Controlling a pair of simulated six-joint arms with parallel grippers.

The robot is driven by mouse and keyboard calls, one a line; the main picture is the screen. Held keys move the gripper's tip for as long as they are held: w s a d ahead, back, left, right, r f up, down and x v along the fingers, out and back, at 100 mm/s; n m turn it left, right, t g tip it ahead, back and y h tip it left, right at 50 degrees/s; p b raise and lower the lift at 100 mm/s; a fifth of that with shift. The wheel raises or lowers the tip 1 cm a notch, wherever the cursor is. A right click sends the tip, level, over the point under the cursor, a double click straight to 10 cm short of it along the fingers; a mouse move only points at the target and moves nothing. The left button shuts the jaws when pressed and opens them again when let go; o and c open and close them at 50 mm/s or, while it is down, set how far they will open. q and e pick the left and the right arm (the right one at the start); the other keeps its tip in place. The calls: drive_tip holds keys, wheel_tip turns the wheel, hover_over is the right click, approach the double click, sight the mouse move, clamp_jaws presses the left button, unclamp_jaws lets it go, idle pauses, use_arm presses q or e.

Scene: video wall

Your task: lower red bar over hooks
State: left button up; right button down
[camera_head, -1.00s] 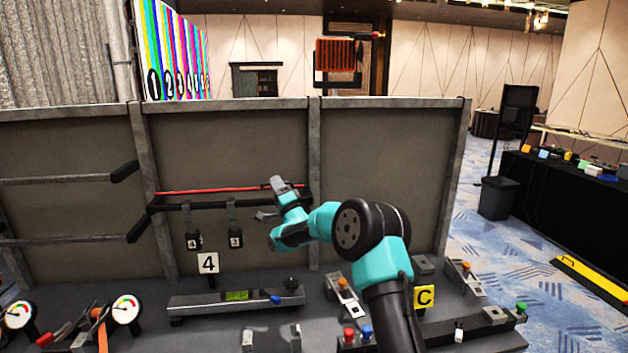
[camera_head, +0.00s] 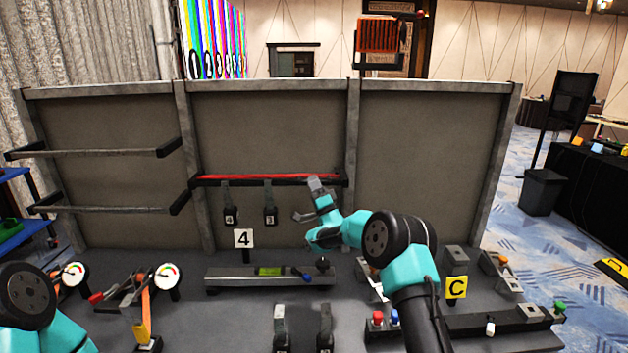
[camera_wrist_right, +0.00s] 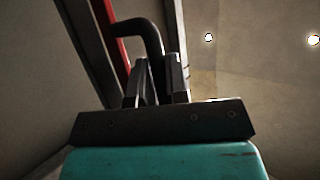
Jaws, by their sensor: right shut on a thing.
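The red bar (camera_head: 265,177) lies level along the top of the dark rail (camera_head: 195,183) on the middle panel. Two hooks with number tags hang below the rail, one marked 4 (camera_head: 230,205) and one marked 3 (camera_head: 270,205). My right gripper (camera_head: 316,186) is at the bar's right end. In the right wrist view, my right gripper (camera_wrist_right: 158,90) is shut on a black curved handle (camera_wrist_right: 152,35) beside the red bar (camera_wrist_right: 112,35). Whether the bar touches the hook tops cannot be told. My left arm shows at lower left; its gripper is out of view.
Below the rail stand a sign marked 4 (camera_head: 243,238) and a level gauge (camera_head: 270,277). Two more hook-like pieces (camera_head: 280,325) are at the front. Gauges and an orange-handled clamp (camera_head: 145,305) are at left. Empty rails (camera_head: 110,153) jut from the left panel.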

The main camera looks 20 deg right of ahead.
drive_tip(key=shift+f, duration=0.15)
drive_tip(key=c, duration=1.1)
unclamp_jaws()
drive_tip(key=shift+w, duration=0.1)
drive_tip(key=shift+c, duration=0.2)
drive_tip(key=v, duration=1.7)
drive_tip(key=shift+f, duration=0.2)
drive_tip(key=shift+d, duration=0.15)
